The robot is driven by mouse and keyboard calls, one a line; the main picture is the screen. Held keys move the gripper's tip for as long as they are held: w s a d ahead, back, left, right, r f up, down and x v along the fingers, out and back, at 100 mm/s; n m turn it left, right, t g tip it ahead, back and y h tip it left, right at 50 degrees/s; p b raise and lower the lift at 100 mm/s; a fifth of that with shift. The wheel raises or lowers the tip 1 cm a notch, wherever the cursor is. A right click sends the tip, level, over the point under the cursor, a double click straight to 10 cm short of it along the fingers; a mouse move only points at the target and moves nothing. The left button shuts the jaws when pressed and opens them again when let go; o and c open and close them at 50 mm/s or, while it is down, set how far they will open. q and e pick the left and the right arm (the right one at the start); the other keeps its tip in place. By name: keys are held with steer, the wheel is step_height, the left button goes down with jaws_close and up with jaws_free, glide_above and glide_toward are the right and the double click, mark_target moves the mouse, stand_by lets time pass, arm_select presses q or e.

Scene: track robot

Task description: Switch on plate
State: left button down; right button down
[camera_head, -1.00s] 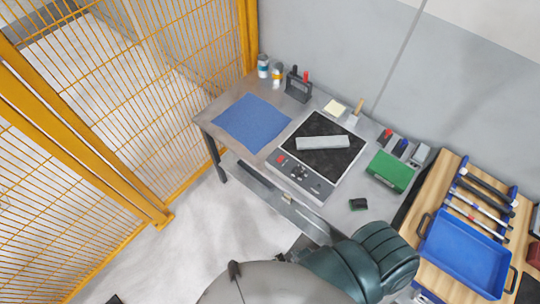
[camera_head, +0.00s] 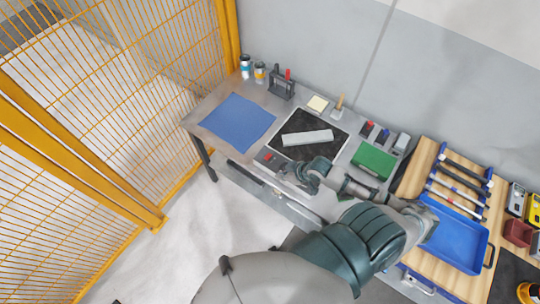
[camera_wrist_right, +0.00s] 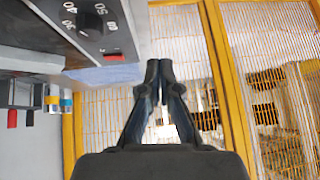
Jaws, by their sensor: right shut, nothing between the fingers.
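The hot plate (camera_head: 345,136) has a black top with a light grey bar (camera_head: 307,138) lying on it. Its front control panel (camera_head: 266,157) is partly hidden by my right gripper and wrist. In the right wrist view, the panel shows a black numbered knob (camera_wrist_right: 90,21) and a small red switch (camera_wrist_right: 114,57) at upper left. My right gripper (camera_head: 284,170) is over the panel's front area in the head view. In the wrist view its fingertips (camera_wrist_right: 160,69) are shut and empty, to the right of the red switch and visibly apart from it. My left gripper is not in view.
A blue mat (camera_head: 237,121) lies left of the plate, and a green box (camera_head: 372,160) stands right of it. Bottles and a tool holder (camera_head: 281,84) stand at the back. A blue tray (camera_head: 455,235) is at right. Yellow fencing (camera_head: 90,150) borders the left.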

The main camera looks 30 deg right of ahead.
steer(key=w+d+r+t, duration=0.1)
steer(key=w+d+r, duration=0.4)
steer(key=w+d, duration=0.1)
steer(key=shift+d+r+m+t+y, duration=0.15)
steer(key=shift+m+t+y, duration=0.15)
steer(key=shift+w, duration=0.15)
glide_above(265, 157)
steer(key=s+d, duration=0.2)
steer(key=f, duration=0.7)
steer(key=shift+w+a+f, duration=0.2)
steer(key=shift+w+a, duration=0.05)
steer(key=shift+s+a+f, duration=0.1)
steer(key=shift+s+f, duration=0.1)
steer(key=shift+f, duration=1.65)
steer(key=shift+s, duration=0.1)
